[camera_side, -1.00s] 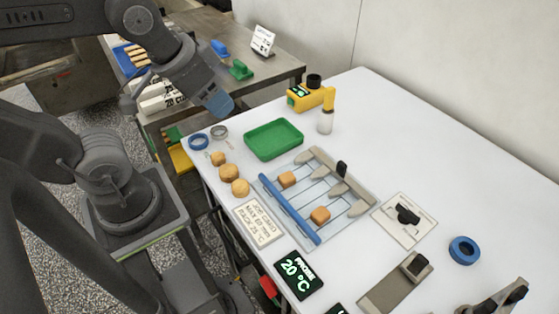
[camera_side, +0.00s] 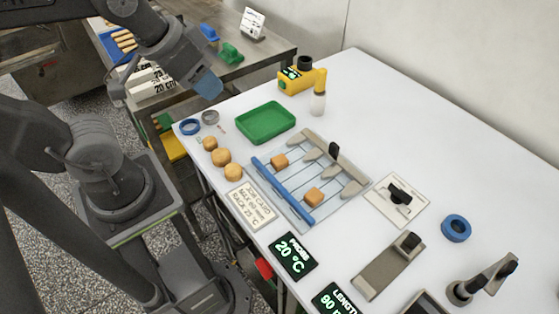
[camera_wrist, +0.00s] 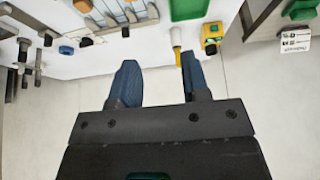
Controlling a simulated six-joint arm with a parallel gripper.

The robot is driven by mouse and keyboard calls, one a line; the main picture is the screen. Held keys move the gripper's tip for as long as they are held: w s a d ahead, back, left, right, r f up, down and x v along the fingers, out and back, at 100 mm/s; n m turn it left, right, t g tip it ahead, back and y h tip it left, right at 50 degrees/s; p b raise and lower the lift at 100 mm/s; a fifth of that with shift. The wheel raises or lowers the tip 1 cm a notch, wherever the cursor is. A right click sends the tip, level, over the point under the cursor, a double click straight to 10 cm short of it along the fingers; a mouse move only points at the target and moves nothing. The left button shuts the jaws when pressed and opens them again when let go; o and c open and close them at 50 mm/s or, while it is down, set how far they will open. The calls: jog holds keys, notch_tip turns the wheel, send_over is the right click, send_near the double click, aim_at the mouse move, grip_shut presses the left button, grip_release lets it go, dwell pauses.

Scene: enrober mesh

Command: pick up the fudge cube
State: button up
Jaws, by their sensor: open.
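In the wrist view, an orange-brown cube (camera_wrist: 82,6) shows on the rack at the top left edge. My gripper (camera_side: 208,84) is high at the upper left of the side view, well away from the cubes. In the wrist view its two blue fingers (camera_wrist: 157,75) are spread apart with nothing between them.
Three rounded brown pieces (camera_side: 220,158) lie left of the rack. A green tray (camera_side: 265,122), a yellow device (camera_side: 299,77) and a bottle (camera_side: 318,102) stand behind it. A lever plate (camera_side: 397,200) and blue ring (camera_side: 456,228) are to the right.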

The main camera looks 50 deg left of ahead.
jog(key=n+g, duration=0.6)
jog(key=n, duration=1.1)
send_over(281, 160)
notch_tip(281, 160, down, 7)
notch_tip(281, 160, down, 14)
jog(key=shift+s, duration=0.1)
jog(key=c, duration=0.4)
jog(key=shift+r, duration=0.15)
